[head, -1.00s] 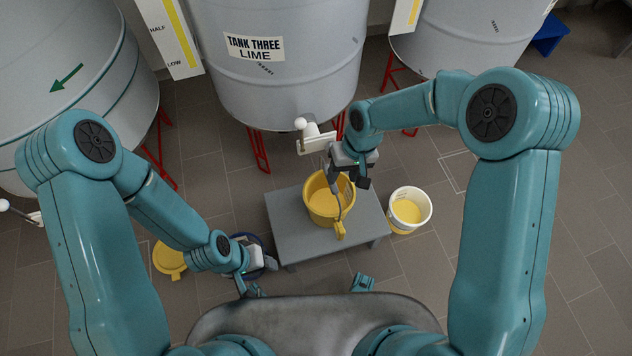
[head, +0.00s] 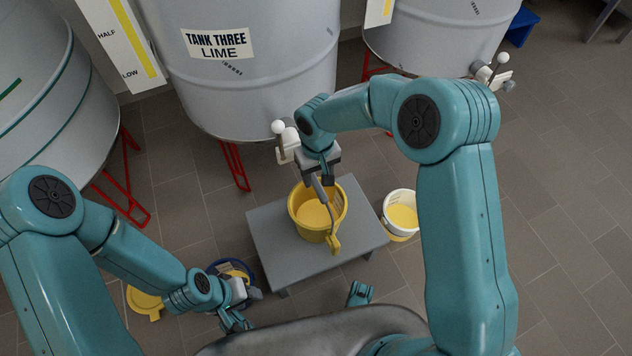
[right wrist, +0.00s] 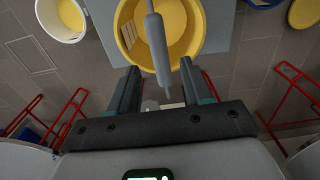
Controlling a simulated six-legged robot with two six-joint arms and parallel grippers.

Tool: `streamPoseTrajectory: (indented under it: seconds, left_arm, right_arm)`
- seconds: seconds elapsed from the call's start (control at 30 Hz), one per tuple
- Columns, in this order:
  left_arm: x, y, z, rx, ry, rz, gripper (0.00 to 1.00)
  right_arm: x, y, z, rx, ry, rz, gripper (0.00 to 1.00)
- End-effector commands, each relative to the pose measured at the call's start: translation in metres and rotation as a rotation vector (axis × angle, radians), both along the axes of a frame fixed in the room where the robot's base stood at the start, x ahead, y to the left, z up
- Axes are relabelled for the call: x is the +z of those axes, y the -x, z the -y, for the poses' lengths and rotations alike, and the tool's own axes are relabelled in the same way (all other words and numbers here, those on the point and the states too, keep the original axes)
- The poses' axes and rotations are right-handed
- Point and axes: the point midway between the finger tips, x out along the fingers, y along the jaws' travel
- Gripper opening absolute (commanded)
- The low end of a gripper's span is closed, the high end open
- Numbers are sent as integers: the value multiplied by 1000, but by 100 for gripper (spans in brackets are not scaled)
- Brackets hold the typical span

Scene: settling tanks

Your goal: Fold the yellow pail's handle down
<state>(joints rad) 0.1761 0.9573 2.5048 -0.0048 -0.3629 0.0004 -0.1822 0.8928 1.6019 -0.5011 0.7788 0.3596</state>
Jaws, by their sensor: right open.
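The yellow pail (head: 301,228) stands on a low grey platform, with yellow contents inside. Its handle (head: 332,217) stands raised, with a thin bail running up from a yellow lug on the near side to a grey grip. My right gripper (head: 319,182) is over the pail's far part, at the grip. In the right wrist view my right gripper (right wrist: 160,80) is open, and the grey handle grip (right wrist: 156,42) lies between its fingers, apart from both. The yellow pail (right wrist: 190,45) is behind it. My left gripper (head: 250,294) is low at the left; its fingers are unclear.
The grey platform (head: 270,245) has bare space around the pail. A white bucket (head: 401,225) with yellow contents stands right of it. Tank three (head: 255,95), with a white-knobbed valve (head: 287,142), stands close behind.

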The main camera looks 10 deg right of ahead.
Motion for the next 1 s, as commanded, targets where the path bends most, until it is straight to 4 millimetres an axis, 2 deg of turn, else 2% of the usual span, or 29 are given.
streamPoseTrajectory:
  seconds: [0.03, 0.2, 0.53, 0.57, 0.6, 0.7, 1.0]
  left_arm:
    - [-5, 0, 0, 1, 0, 1, 43]
    - [-9, -2, -1, 6, -2, 3, 43]
    - [-9, -2, -2, 8, -2, 3, 43]
    - [-9, -2, -2, 8, -2, 3, 43]
    - [-9, -2, -2, 8, -2, 3, 43]
    - [-9, -2, -2, 8, -2, 3, 43]
    - [-6, -2, -2, 6, -2, 3, 43]
  right_arm:
    - [-11, 0, 0, 1, 0, -1, 49]
    - [-27, -2, -2, 1, -1, 0, 49]
    - [-30, -3, -2, 2, 0, 1, 49]
    - [-30, -3, -2, 2, 0, 1, 42]
    - [-30, -3, -2, 2, 0, 1, 29]
    - [-30, -3, -2, 2, 0, 1, 0]
    - [-29, -3, 1, 0, -16, -3, 0]
